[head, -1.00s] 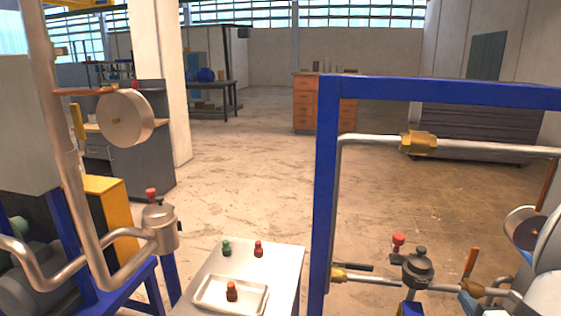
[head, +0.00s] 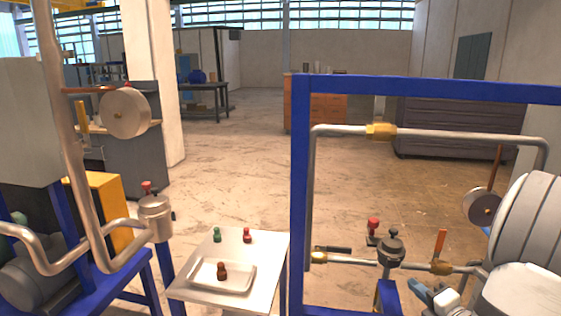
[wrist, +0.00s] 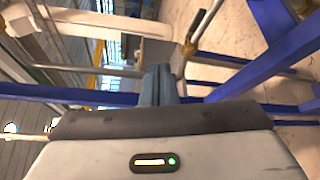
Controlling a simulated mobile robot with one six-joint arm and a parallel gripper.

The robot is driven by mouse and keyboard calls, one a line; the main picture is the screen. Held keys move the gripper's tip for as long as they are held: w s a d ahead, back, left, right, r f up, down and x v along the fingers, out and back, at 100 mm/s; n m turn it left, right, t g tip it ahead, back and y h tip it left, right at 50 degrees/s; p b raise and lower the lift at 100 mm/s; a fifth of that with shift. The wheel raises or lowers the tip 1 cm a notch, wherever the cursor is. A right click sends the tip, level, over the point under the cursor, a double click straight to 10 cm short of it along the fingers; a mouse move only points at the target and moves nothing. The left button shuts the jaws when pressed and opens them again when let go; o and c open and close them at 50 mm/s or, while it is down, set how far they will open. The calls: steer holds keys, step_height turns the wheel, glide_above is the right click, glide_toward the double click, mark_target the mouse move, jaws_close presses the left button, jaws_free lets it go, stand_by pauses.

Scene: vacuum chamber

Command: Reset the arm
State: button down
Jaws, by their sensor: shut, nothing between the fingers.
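My gripper (head: 420,290) is at the lower right of the head view, at the end of my white and grey arm. Its blue-grey fingers also show in the wrist view (wrist: 161,84), pressed together with nothing between them. The fingertips appear near the lower pipe and valve of the blue frame (head: 300,180); I cannot tell whether they touch it.
A small table (head: 265,252) carries a tray (head: 250,283) with a brown bottle (head: 222,271). A green bottle (head: 217,235) and a red bottle (head: 247,235) stand behind the tray. Pipes and a grey valve (head: 390,250) fill the frame. Open floor lies beyond.

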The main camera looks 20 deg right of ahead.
steer(key=a+r+n+g+y, duration=0.1)
steer(key=a+n+g+y, duration=0.85)
steer(key=a+n, duration=1.4)
steer(key=s+a+r+n+g+h, duration=0.1)
steer(key=n+h, duration=0.4)
steer(key=n, duration=0.8)
steer(key=s+a+r+n+g+h, duration=0.2)
steer(key=s+a+n, duration=0.4)
steer(key=n, duration=0.8)
steer(key=g+h, duration=0.1)
steer(key=h, duration=0.1)
steer(key=shift+s+r+h, duration=0.2)
steer(key=shift+s+h, duration=0.05)
steer(key=shift+h, duration=0.1)
steer(key=shift+s, duration=0.1)
